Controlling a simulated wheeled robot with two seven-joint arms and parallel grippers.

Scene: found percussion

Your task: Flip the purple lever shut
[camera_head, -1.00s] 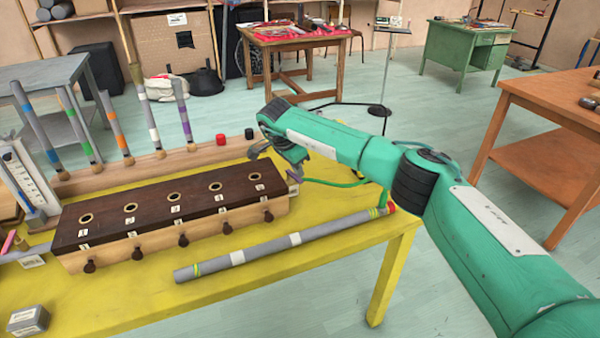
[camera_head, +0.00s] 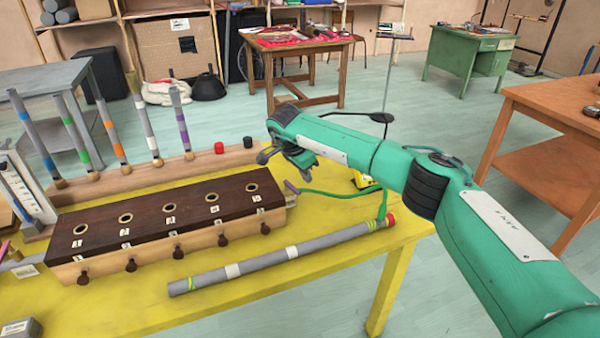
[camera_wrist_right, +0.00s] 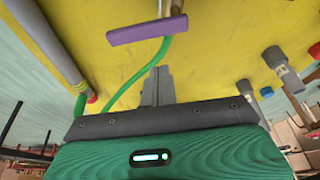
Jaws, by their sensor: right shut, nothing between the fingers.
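The purple lever (camera_head: 291,187) sticks out at the right end of the long wooden box (camera_head: 145,246) with a dark top. In the right wrist view the lever (camera_wrist_right: 147,29) is a flat purple bar lying across the upper middle, slightly tilted, joined to a pale piece above it. My right gripper (camera_head: 264,157) is over the yellow table, above and behind the box's right end. In the wrist view its fingers (camera_wrist_right: 159,72) are shut together and empty. They point towards the lever, with a visible gap in the picture. My left gripper is out of view.
A green hose (camera_head: 335,194) runs from beside the lever to a grey tube (camera_head: 262,262) lying in front. A rack (camera_head: 120,178) of banded upright tubes, with red (camera_head: 219,147) and black caps, stands behind the box. The yellow table's (camera_head: 340,270) front right is bare.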

